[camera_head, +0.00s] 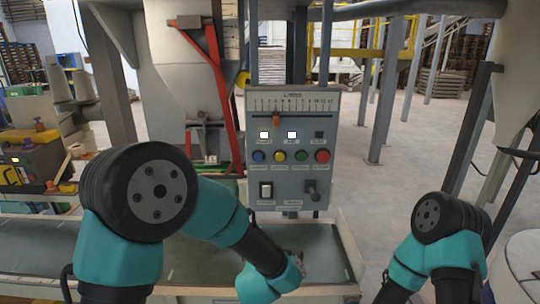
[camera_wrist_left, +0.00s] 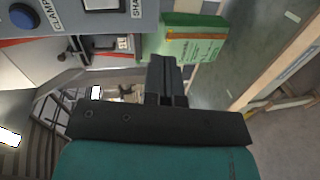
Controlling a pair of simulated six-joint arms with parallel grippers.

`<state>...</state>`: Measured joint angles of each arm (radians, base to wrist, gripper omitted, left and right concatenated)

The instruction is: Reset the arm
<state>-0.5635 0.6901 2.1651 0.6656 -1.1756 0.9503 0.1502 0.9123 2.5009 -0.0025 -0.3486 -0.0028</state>
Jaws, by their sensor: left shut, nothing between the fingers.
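My left gripper (camera_head: 298,258) is low in front of the grey control panel (camera_head: 247,105), above the green conveyor surface, mostly hidden by its own wrist. In the left wrist view the left gripper (camera_wrist_left: 164,68) shows its two dark fingers together with nothing between them. They look apart from the panel, whose blue button (camera_wrist_left: 22,15) shows at the top left. My right arm stands bent at the right of the head view, and its gripper is outside the frame.
The panel has blue, yellow, green and red buttons (camera_head: 322,156), a rocker switch (camera_head: 266,190) and a lever (camera_head: 312,190). A green box (camera_wrist_left: 190,45) lies beyond the left fingers. A wooden-edged conveyor (camera_head: 349,246) runs below. Steel posts (camera_head: 385,90) stand behind.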

